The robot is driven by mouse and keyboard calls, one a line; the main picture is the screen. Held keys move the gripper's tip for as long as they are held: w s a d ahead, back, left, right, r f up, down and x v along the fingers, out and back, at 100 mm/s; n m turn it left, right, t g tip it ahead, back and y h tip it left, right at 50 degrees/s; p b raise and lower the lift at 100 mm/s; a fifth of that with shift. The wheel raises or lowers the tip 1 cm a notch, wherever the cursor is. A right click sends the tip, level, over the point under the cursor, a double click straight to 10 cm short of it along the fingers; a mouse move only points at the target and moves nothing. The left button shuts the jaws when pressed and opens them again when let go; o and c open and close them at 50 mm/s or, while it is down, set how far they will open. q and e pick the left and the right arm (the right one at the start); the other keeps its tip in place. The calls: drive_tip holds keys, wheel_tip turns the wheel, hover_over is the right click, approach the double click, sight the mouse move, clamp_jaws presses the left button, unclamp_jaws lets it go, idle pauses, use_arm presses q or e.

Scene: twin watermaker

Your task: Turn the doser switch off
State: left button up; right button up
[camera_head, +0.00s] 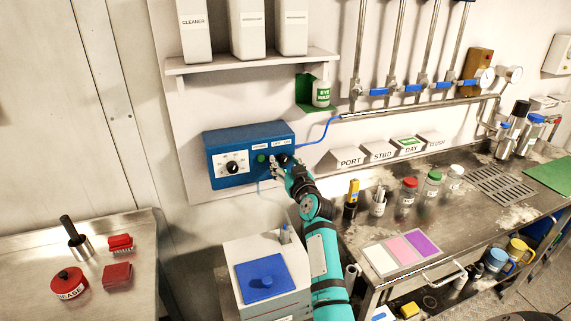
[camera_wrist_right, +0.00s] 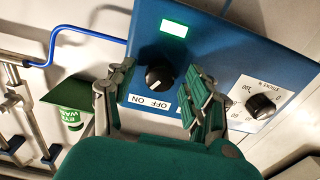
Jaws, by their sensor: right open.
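The doser is a blue wall box (camera_head: 225,177) with a dial on its left side and a small green lamp near its middle. The black doser switch (camera_wrist_right: 160,75) shows in the right wrist view beside a white OFF/ON label (camera_wrist_right: 150,103). The green lamp (camera_wrist_right: 174,28) glows brightly there. My right gripper (camera_head: 279,165) is at the right part of the box in the head view. In the wrist view the right gripper (camera_wrist_right: 158,92) is open, its fingers on either side of the switch, with gaps visible. I cannot clearly tell which label the switch points to. My left gripper is out of view.
A numbered dial (camera_wrist_right: 261,105) sits beside the switch on the same panel. An eye wash bottle (camera_head: 321,93) hangs right of the box, near a blue cable (camera_head: 322,134). A shelf (camera_head: 250,63) is above. A white cabinet with a blue panel (camera_head: 262,278) stands below.

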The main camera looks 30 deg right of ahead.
clamp_jaws()
drive_tip(key=shift+n, duration=1.1)
drive_tip(key=n, duration=0.2)
drive_tip(key=shift+n, duration=0.3)
drive_tip(key=n, duration=0.4)
drive_tip(key=shift+d, duration=0.1)
drive_tip(key=shift+n+p, duration=0.4)
drive_tip(key=shift+n, duration=1.2)
